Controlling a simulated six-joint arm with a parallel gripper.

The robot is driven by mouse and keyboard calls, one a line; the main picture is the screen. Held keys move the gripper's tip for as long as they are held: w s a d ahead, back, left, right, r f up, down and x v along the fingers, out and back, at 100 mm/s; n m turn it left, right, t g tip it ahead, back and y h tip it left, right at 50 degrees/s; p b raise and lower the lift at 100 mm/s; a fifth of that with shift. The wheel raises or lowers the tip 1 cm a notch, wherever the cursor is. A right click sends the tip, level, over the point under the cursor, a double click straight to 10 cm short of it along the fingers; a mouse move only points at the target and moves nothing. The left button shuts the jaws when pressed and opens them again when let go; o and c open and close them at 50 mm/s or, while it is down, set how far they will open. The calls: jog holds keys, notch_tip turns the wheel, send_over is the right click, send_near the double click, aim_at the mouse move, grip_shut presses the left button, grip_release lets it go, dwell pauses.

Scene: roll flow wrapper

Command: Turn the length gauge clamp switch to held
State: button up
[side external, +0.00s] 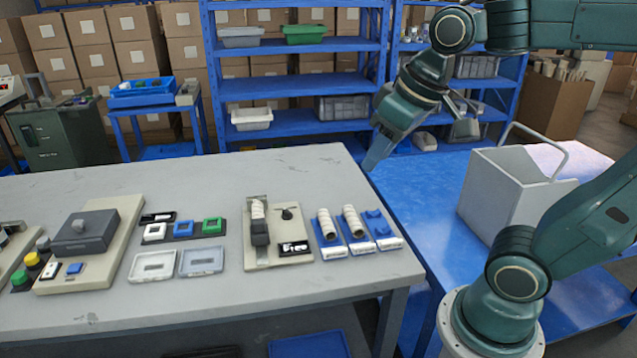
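The length gauge (252,256) is a beige plate on the grey table, with an upright bracket holding a white ribbed roll and a dark block below it. A small black knob (287,213), which looks like the clamp switch, stands on the right of the plate. A black label (294,248) at the plate's front right appears to read "Free". My gripper (376,158) hangs at the table's far right corner, up and to the right of the gauge and apart from it. It points down to the left. Its finger gap is not clear, and I see nothing held.
Blue holders (361,246) with two white rolls stand just right of the gauge. Small coloured frames (212,226) and clear trays (202,261) lie to its left, then a grey-lidded machine (85,232). A white handled bin (497,190) stands on the blue bench at right.

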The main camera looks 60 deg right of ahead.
jog(key=w+d+g, duration=0.1)
jog(key=w+d, duration=0.1)
jog(key=w, duration=0.7)
jog(key=m+g, duration=0.3)
jog(key=g, duration=0.1)
send_over(287, 210)
notch_tip(287, 210, down, 18)
jog(key=shift+a+f, duration=0.1)
notch_tip(287, 210, down, 14)
jog(key=shift+r, duration=0.1)
grip_shut()
